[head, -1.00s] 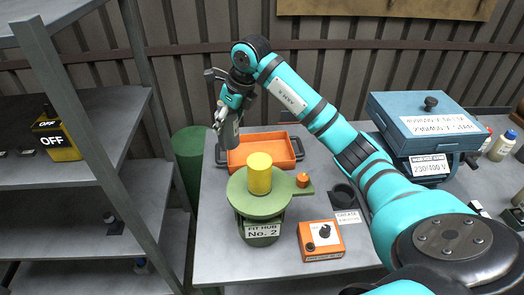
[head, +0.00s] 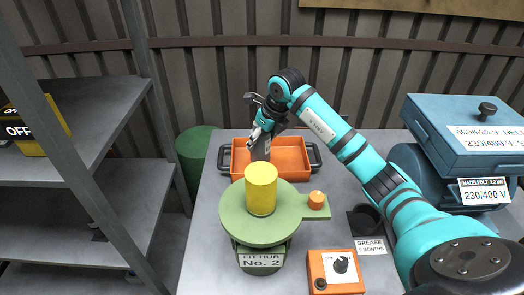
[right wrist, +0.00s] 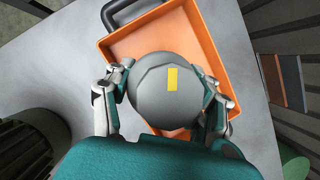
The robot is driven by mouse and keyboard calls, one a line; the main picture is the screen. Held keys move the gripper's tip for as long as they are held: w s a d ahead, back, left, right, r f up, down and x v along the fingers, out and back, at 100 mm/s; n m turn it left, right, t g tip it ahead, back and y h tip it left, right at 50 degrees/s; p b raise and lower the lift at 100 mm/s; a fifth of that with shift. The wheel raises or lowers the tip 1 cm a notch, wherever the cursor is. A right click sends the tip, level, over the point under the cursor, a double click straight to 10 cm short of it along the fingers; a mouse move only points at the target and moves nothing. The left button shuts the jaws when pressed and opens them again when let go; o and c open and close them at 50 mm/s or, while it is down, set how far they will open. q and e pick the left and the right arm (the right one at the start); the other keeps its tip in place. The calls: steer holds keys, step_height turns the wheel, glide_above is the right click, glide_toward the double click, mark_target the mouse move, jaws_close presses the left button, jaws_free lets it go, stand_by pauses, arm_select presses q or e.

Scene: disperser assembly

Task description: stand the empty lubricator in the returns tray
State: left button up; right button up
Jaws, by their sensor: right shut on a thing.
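The lubricator (head: 261,151) is a dark grey cylinder, upright or nearly so in the head view. My right gripper (head: 262,133) is shut on its upper part. In the right wrist view the lubricator (right wrist: 150,104) shows as a round grey end with a yellow patch, with a finger on each side. The returns tray (head: 292,171) is a shallow orange tray with dark handles on the bench. The lubricator is over the tray's left half. Its lower end is partly hidden by the yellow cylinder, so I cannot tell whether it touches the floor. My left gripper is out of view.
A green round hub marked No. 2 (head: 232,215) with a yellow cylinder (head: 261,190) on top stands in front of the tray. A control box (head: 335,270), a dark cup holder (head: 365,219) and a blue machine (head: 460,135) stand to the right. Grey shelving (head: 100,205) is at left.

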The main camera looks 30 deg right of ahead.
mark_target(260, 150)
step_height(260, 150, down, 4)
steer(key=shift+f+p, duration=0.15)
steer(key=shift+p, duration=0.2)
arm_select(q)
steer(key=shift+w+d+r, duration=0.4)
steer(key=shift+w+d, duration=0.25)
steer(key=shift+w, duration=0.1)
arm_select(e)
steer(key=o, duration=0.9)
steer(key=shift+f, duration=0.15)
steer(key=o, duration=0.4)
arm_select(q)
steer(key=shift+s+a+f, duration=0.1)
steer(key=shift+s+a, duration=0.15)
arm_select(e)
steer(key=shift+o, duration=0.2)
